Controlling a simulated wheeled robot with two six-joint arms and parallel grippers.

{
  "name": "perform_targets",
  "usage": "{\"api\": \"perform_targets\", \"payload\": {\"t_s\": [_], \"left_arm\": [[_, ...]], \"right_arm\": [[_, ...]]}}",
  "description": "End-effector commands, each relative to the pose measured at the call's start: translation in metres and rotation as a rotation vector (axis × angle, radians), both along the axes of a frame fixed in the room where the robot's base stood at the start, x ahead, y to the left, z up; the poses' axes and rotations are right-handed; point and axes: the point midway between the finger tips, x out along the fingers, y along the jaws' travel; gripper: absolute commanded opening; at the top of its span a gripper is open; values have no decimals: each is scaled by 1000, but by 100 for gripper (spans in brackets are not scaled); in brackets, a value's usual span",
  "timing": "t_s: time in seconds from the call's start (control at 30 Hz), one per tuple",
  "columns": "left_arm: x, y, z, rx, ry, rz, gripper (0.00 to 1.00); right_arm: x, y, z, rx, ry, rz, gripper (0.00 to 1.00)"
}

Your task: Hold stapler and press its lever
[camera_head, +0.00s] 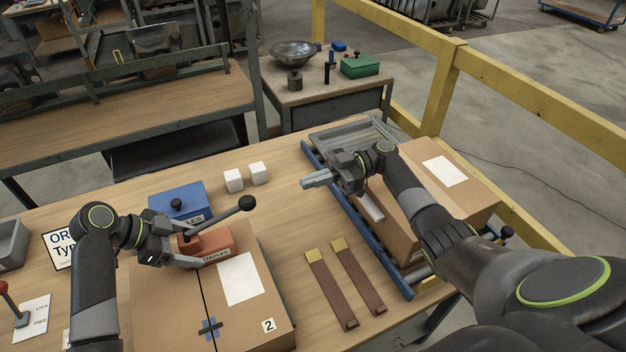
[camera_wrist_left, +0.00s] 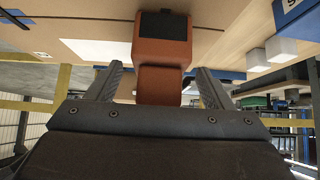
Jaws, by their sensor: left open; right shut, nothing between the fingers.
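The orange-red stapler (camera_head: 216,244) sits on a cardboard box (camera_head: 170,300), with a black-knobbed lever (camera_head: 247,203) sticking out to the upper right. My left gripper (camera_head: 190,249) is open at the stapler's left end. In the left wrist view the stapler (camera_wrist_left: 161,52) lies ahead, its narrower near part between the spread fingers (camera_wrist_left: 159,75), with a gap on each side. My right gripper (camera_head: 308,183) is shut and empty, above the table right of the lever and apart from it.
A blue box (camera_head: 180,202) stands behind the stapler, with two white cubes (camera_head: 246,178) beyond it. Two brown strips (camera_head: 340,285) lie on bare table to the right. A blue-railed conveyor (camera_head: 357,225) bears another cardboard box (camera_head: 455,190).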

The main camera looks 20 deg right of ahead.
Motion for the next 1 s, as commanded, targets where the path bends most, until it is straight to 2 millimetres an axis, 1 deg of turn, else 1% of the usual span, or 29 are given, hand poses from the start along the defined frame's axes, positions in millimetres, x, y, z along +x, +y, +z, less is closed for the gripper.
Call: {"api": "perform_targets", "payload": {"t_s": [0.17, 0.4, 0.6, 0.8, 1.0], "left_arm": [[1, 13, 13, 2, -4, 3, 74], [2, 48, 50, 5, -5, 2, 74], [1, 71, 76, 4, -2, 2, 74], [1, 81, 87, 1, -1, 1, 74], [1, 81, 87, 0, 0, 0, 74]], "right_arm": [[0, 0, 0, 0, 0, 0, 0], [0, 0, 0, 0, 0, 0, 0], [0, 0, 0, 0, 0, 0, 0], [0, 0, 0, 0, 0, 0, 0], [0, 0, 0, 0, 0, 0, 0]]}}
